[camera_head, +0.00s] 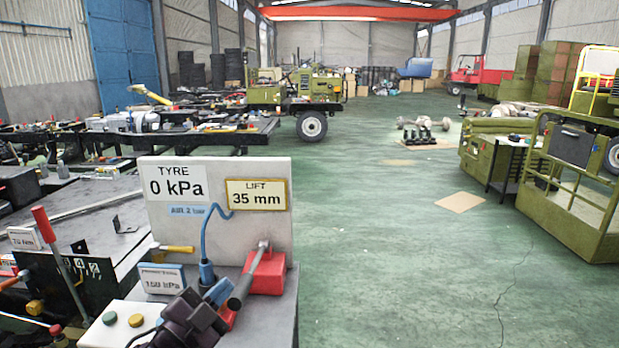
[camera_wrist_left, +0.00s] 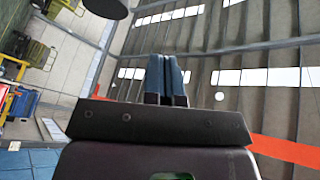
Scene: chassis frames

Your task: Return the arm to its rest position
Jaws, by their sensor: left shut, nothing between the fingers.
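My left gripper (camera_head: 218,291) is at the bottom of the head view, in front of the workbench panel. Its dark body shows below its blue fingers. In the left wrist view the two blue fingers (camera_wrist_left: 166,78) lie together, shut with nothing between them, and point toward the roof. My right gripper is in neither view.
Close by stand a white panel (camera_head: 160,218) reading 0 kPa and 35 mm, a red block (camera_head: 268,275) with a grey lever, and a blue cable (camera_head: 204,238). A red-handled lever (camera_head: 45,226) rises at left. Green floor (camera_head: 400,270) is open at right.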

